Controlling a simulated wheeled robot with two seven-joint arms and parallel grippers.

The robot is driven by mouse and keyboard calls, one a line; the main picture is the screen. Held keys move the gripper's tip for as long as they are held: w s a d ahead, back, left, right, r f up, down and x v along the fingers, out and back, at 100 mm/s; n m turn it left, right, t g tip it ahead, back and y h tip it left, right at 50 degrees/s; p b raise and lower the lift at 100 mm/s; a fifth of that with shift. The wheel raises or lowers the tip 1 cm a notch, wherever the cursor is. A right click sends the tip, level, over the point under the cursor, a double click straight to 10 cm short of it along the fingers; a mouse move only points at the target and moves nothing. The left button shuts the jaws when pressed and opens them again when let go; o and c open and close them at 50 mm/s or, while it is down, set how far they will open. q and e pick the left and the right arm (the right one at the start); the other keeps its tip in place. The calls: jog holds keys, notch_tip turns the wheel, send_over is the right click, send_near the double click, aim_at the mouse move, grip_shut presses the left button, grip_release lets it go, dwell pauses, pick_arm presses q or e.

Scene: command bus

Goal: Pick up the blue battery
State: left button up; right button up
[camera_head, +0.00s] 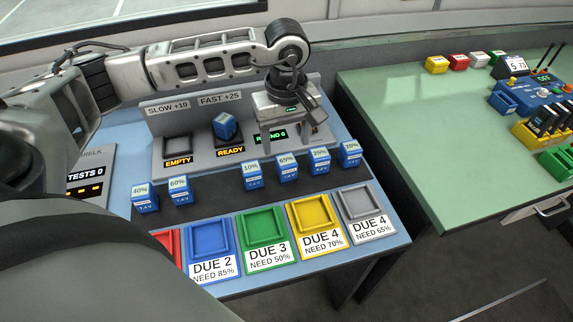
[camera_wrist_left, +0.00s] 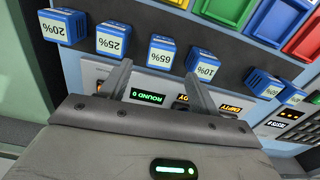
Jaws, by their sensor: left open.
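Several blue batteries with percent labels stand in a row on the dark strip: 40% (camera_head: 145,200), 60% (camera_head: 180,191), 10% (camera_head: 252,175), 65% (camera_head: 288,168), 25% (camera_head: 320,161) and 20% (camera_head: 350,153). Another blue battery (camera_head: 224,126) sits tilted in the charger slot above READY. My left gripper (camera_head: 288,138) is open and empty, pointing down over the charger's right part, behind the row. In the left wrist view, the 65% battery (camera_wrist_left: 160,54) shows beyond the gap between the open fingers, apart from them. My right gripper is not in view.
The grey charger (camera_head: 205,155) has SLOW and FAST signs. Coloured trays line the front edge: blue (camera_head: 210,254), green (camera_head: 282,237), yellow (camera_head: 333,229), grey (camera_head: 382,212). A green table (camera_head: 400,120) with blocks and devices stands to the right, across a gap.

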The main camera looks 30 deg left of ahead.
aim_at(286, 160)
pick_arm(q)
jog(key=shift+s+d+f+p, duration=0.1)
jog(key=shift+f+p, duration=0.65)
jog(key=shift+f, duration=2.8)
jog(key=c, duration=1.2)
